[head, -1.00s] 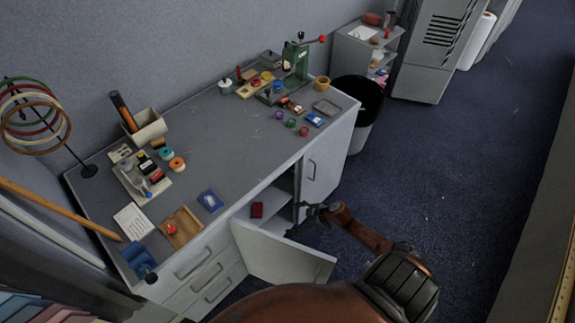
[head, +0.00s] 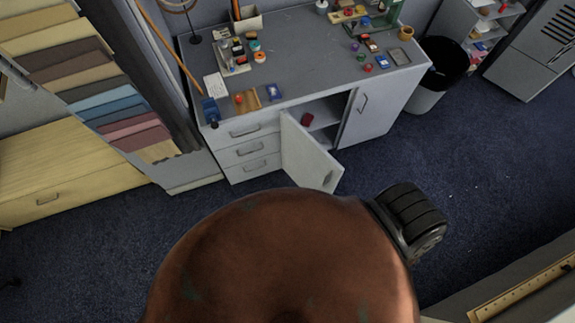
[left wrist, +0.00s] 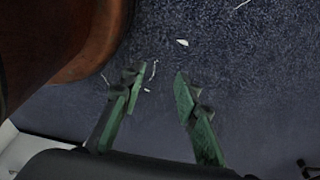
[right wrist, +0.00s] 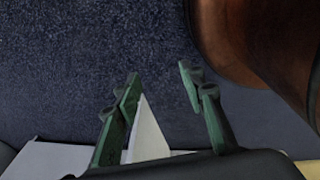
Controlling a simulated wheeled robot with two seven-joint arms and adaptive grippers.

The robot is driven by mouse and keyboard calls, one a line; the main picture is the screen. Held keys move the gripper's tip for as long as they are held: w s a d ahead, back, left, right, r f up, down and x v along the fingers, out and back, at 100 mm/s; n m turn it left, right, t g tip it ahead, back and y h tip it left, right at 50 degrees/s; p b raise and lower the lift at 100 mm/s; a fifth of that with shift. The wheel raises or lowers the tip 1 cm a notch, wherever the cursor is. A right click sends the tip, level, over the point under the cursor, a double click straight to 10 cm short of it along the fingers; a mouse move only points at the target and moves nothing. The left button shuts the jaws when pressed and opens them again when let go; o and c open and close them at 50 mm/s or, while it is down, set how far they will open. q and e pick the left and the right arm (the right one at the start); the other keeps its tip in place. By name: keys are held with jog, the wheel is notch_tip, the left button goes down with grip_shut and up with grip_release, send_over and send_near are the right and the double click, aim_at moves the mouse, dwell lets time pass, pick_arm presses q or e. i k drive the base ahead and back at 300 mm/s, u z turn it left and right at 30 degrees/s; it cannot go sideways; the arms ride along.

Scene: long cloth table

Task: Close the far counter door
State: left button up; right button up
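The grey counter (head: 300,57) stands against the wall in the head view. One of its doors, the white door (head: 307,150), stands open and juts out into the room, beside the drawers. The door to its right (head: 372,108) is shut. My left gripper (left wrist: 157,80) is open and empty over blue carpet. My right gripper (right wrist: 157,78) is open. A pale pointed panel (right wrist: 148,135) shows between and below its fingers; I cannot tell whether it is the door or whether they touch. Neither gripper shows in the head view.
Inside the open compartment lies a small red item (head: 307,119). A black-topped bin (head: 440,75) stands right of the counter. A wooden cabinet (head: 70,175) is at the left. A ledge (head: 520,285) runs along the lower right. Blue carpet (head: 455,170) is clear between.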

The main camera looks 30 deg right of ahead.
aim_at(309, 164)
jog(key=u, duration=0.45)
jog(key=k, duration=0.8)
jog(key=z, duration=1.3)
